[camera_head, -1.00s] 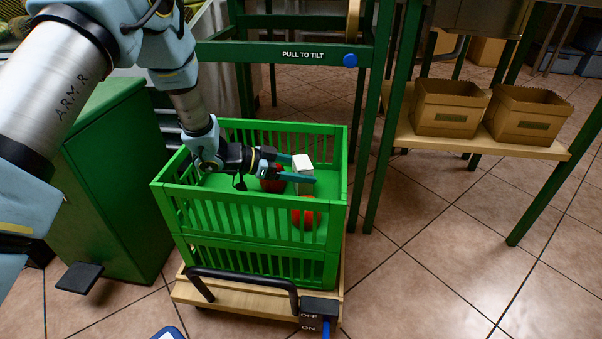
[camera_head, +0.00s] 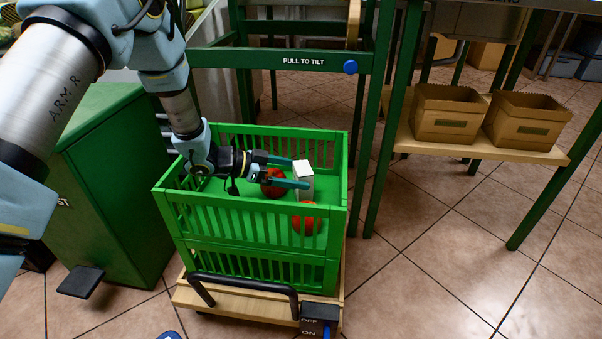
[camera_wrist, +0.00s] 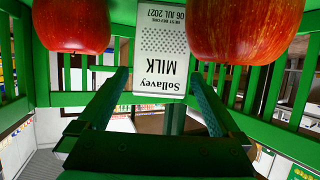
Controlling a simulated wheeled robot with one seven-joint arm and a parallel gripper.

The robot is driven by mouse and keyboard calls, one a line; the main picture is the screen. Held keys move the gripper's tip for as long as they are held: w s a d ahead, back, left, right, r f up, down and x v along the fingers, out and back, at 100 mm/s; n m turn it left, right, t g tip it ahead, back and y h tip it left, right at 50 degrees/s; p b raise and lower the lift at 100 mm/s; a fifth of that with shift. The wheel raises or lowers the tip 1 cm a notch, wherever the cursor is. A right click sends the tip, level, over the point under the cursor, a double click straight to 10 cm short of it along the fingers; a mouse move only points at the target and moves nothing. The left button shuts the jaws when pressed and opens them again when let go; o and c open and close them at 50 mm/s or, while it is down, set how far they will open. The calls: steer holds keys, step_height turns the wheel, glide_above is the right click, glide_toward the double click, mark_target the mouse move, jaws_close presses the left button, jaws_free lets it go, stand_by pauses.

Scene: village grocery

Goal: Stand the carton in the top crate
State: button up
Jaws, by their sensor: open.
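The white milk carton (camera_head: 304,181) stands upright on the floor of the green top crate (camera_head: 240,213). In the wrist view the carton (camera_wrist: 161,50) shows its "Sollavey MILK" label, upside down in the picture, beyond my fingertips. My gripper (camera_head: 290,172) is open, low inside the crate and to the left of the carton, its fingers pointing at it. In the wrist view my open gripper (camera_wrist: 160,90) has nothing between its fingers. Two red apples are in the crate, one (camera_head: 273,183) behind my fingers and one (camera_head: 307,218) seen through the near slats.
The crate is stacked on another green crate (camera_head: 262,262) on a wooden cart (camera_head: 235,298) with a black handle. A green frame labelled "PULL TO TILT" (camera_head: 303,61) stands behind. Cardboard boxes (camera_head: 448,113) sit on a shelf at right. Floor at right is clear.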

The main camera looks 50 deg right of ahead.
steer(key=p+v, duration=0.2)
steer(key=v, duration=0.8)
